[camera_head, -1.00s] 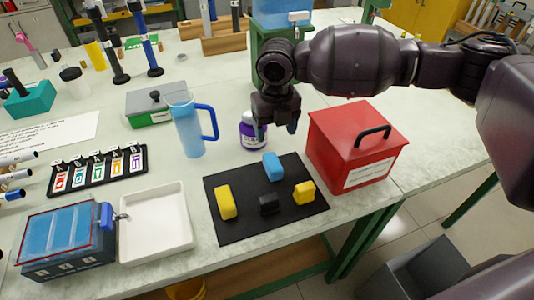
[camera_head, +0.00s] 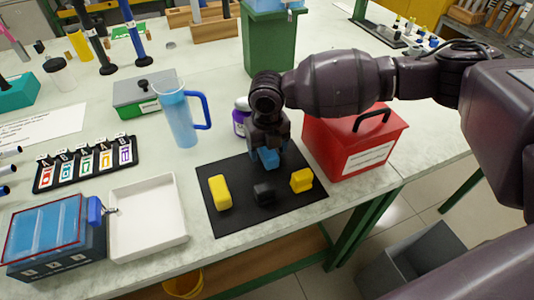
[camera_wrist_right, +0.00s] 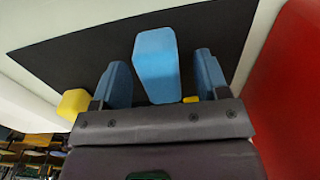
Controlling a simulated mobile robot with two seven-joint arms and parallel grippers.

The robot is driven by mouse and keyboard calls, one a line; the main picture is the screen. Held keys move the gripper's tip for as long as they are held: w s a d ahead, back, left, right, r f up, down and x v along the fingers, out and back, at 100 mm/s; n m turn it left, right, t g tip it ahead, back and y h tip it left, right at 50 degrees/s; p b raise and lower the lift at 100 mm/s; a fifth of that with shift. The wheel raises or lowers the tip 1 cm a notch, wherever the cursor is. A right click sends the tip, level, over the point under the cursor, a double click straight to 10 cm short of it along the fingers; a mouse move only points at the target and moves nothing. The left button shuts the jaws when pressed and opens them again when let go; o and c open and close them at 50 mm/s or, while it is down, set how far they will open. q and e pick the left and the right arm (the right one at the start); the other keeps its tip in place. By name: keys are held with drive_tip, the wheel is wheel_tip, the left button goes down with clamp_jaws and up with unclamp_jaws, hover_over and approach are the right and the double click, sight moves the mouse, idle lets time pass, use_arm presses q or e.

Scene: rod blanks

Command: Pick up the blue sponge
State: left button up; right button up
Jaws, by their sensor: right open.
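The blue sponge (camera_head: 268,158) is a small block on the black mat (camera_head: 231,170), partly hidden by my right gripper (camera_head: 268,152) in the head view. In the right wrist view the blue sponge (camera_wrist_right: 157,65) stands between the two blue fingers of my right gripper (camera_wrist_right: 162,82). The gripper is open, with a gap visible on both sides of the sponge. My left gripper is not in view.
Two yellow blocks (camera_head: 220,192) and a black block (camera_head: 264,193) lie on the mat. A red box (camera_head: 355,140) stands close on the right. A purple-labelled jar (camera_head: 241,117) and blue pitcher (camera_head: 182,115) stand behind and left. A white tray (camera_head: 147,246) lies left.

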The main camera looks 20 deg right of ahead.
drive_tip(key=c, duration=1)
drive_tip(key=shift+r, duration=0.15)
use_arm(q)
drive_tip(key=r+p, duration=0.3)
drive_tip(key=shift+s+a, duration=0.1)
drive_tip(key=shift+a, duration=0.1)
use_arm(e)
wheel_tip(320, 180, up, 20)
drive_tip(key=shift+f, duration=0.2)
